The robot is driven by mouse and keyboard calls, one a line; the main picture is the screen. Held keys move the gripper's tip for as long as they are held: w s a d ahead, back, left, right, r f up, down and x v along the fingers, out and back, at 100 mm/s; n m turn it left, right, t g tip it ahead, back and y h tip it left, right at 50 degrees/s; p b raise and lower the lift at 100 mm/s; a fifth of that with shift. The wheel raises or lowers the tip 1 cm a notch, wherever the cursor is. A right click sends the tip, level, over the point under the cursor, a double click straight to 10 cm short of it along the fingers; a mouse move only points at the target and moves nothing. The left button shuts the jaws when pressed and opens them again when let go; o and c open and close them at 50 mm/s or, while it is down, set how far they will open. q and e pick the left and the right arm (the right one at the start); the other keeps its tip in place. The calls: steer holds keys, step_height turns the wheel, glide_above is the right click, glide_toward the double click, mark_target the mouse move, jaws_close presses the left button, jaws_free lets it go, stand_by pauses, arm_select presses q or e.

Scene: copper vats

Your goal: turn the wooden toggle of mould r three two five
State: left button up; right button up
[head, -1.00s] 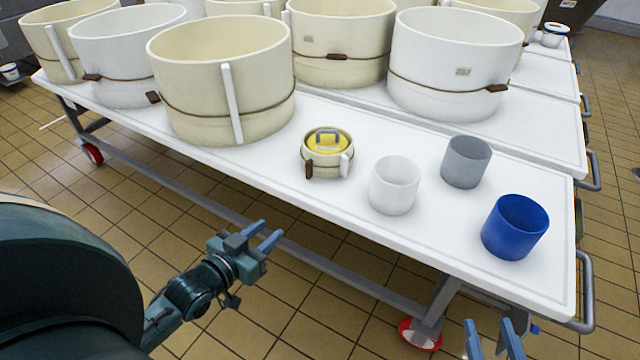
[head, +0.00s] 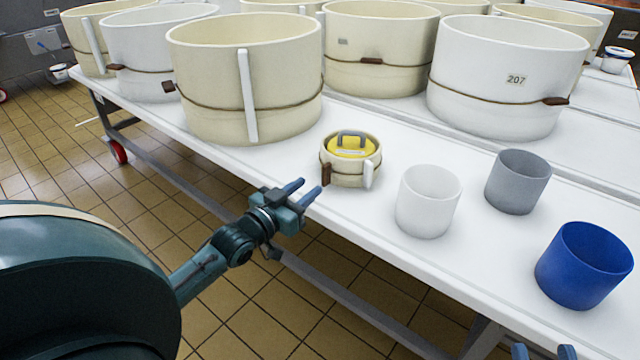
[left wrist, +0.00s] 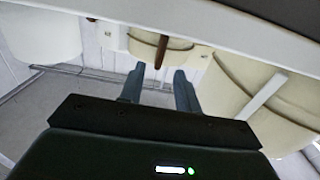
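A small cream mould (head: 350,170) with a yellow lid and grey handle stands near the table's front edge. I cannot read any number on it. Its brown wooden toggle (head: 326,174) hangs on the front left side, and a white peg (head: 368,175) is on the front right. My left gripper (head: 310,188) is open and empty, in front of the toggle and apart from it. In the left wrist view, upside down, the toggle (left wrist: 161,50) lies beyond and between the open fingers (left wrist: 158,88). My right gripper (head: 545,352) is open at the bottom edge, partly cut off.
The white table (head: 395,272) carries several large vats, such as a cream one (head: 215,115) left of the mould. A white cup (head: 427,205), a grey cup (head: 518,182) and a blue cup (head: 584,268) stand to the right.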

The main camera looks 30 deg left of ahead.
mark_target(323, 176)
arm_select(q)
steer(key=w+b, duration=0.1)
steer(key=w, duration=0.3)
steer(key=shift+w+d, duration=0.1)
steer(key=shift+d, duration=0.05)
steer(key=shift+w+b, duration=0.35)
steer(key=shift+w, duration=0.4)
arm_select(e)
steer(key=shift+w+a+r+t+y, duration=0.1)
steer(key=shift+w+r+t+y, duration=0.15)
steer(key=shift+r+y, duration=0.35)
arm_select(q)
jaws_close()
arm_select(e)
steer(key=shift+f, duration=0.15)
